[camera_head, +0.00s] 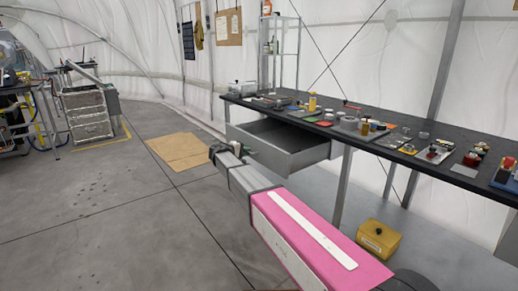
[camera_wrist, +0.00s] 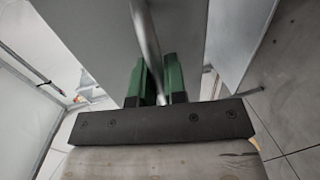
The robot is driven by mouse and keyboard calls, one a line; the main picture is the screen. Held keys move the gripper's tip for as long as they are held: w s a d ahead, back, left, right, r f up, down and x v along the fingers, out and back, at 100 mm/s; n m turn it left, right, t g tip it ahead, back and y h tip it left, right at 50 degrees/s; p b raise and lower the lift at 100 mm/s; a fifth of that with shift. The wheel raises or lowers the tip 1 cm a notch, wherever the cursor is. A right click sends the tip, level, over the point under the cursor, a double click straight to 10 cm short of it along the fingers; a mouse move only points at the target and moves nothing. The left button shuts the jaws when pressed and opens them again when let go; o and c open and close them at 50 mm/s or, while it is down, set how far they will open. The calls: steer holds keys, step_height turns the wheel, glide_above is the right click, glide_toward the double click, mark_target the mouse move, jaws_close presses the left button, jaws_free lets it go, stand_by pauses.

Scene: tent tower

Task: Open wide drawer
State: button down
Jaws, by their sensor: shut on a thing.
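The wide drawer (camera_head: 291,157) is a grey metal box under the left part of the long dark workbench (camera_head: 400,152). It stands pulled out from the bench, and its open top and empty-looking inside show in the head view. In the wrist view the grey drawer front (camera_wrist: 92,40) fills the upper middle, with a metal bar handle (camera_wrist: 146,45) across it. My gripper (camera_wrist: 159,88) has green fingers on either side of the handle and is shut on it. In the head view my gripper (camera_head: 245,153) is at the drawer front, partly hidden by my arm.
The bench top carries many small parts and tools. A yellow box (camera_head: 378,240) is on the floor under the bench. A brown mat (camera_head: 178,151) lies on the floor to the left. A drawer cart (camera_head: 88,115) stands far left. The floor at front left is clear.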

steer(key=f+v, duration=0.2)
steer(key=v, duration=0.8)
steer(key=f+v, duration=0.2)
steer(key=v, duration=0.8)
steer(key=shift+s+a, duration=0.45)
steer(key=shift+a, duration=0.15)
steer(key=shift+f, duration=0.15)
steer(key=c, duration=1.2)
jaws_free()
steer(key=v, duration=1)
steer(key=shift+s+a, duration=0.2)
steer(key=shift+a, duration=0.15)
steer(key=shift+a, duration=0.1)
